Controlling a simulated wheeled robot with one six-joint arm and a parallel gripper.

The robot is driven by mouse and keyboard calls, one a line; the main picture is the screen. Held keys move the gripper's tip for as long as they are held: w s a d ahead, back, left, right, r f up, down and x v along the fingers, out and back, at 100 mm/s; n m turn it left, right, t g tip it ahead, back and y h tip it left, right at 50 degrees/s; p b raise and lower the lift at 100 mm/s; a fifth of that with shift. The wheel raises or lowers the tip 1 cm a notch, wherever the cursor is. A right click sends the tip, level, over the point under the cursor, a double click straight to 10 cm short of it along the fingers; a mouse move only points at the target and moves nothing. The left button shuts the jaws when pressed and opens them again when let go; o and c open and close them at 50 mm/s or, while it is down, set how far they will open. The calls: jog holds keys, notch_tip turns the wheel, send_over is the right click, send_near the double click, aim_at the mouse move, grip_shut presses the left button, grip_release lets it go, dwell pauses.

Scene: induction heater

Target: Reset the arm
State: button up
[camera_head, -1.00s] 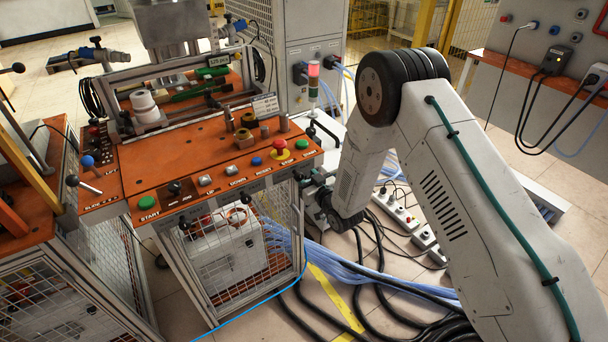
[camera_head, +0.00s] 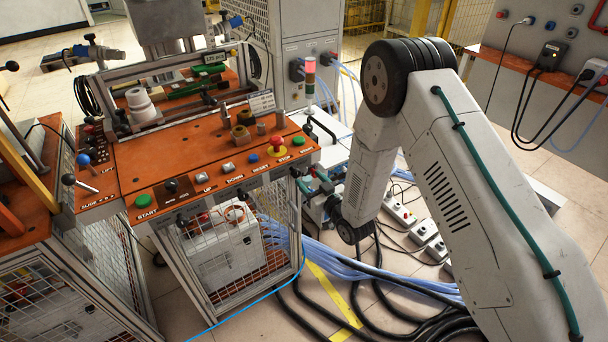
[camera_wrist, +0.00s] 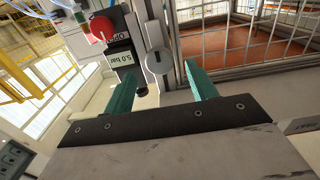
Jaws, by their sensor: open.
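My gripper (camera_wrist: 160,70) shows in the wrist view as two teal fingers set well apart on a dark bar. It is open, and nothing is held between the fingers. A grey round knob or disc (camera_wrist: 158,63) and a label reading 5.0 bar (camera_wrist: 121,60) appear behind the gap. In the head view my arm is bent at a high elbow, with its forearm hanging down to the right of the orange-topped control bench (camera_head: 165,165).
The bench carries a row of buttons, including a red stop button (camera_head: 277,145) and a green start button (camera_head: 142,201). A red and green signal lamp (camera_head: 309,75) stands behind it. Cables and a power strip (camera_head: 402,212) lie on the floor. A red knob (camera_wrist: 101,28) is near the left finger.

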jog(key=shift+v, duration=1.1)
notch_tip(320, 180, down, 9)
jog(key=s+d+g+h, duration=0.2)
jog(key=g+h, duration=0.1)
jog(key=g, duration=0.1)
jog(key=s+d+r+m+g+h, duration=0.1)
jog(key=s+d+r+g+h, duration=0.1)
jog(key=s+d+g+h, duration=0.25)
jog(key=s+d+r+m+g, duration=0.1)
jog(key=s+d+r+m, duration=0.1)
jog(key=s+d+r, duration=0.4)
jog(key=s+d+r+m+g+h, duration=0.1)
jog(key=s+d+r, duration=0.4)
jog(key=s+r, duration=1.1)
jog(key=s+d+r+m+g+h, duration=0.1)
jog(key=s+d+r+m+g, duration=0.2)
jog(key=s+d+r, duration=0.3)
jog(key=s+r, duration=0.5)
jog(key=r, duration=0.7)
jog(key=shift+d+r, duration=0.15)
jog(key=shift+d, duration=0.2)
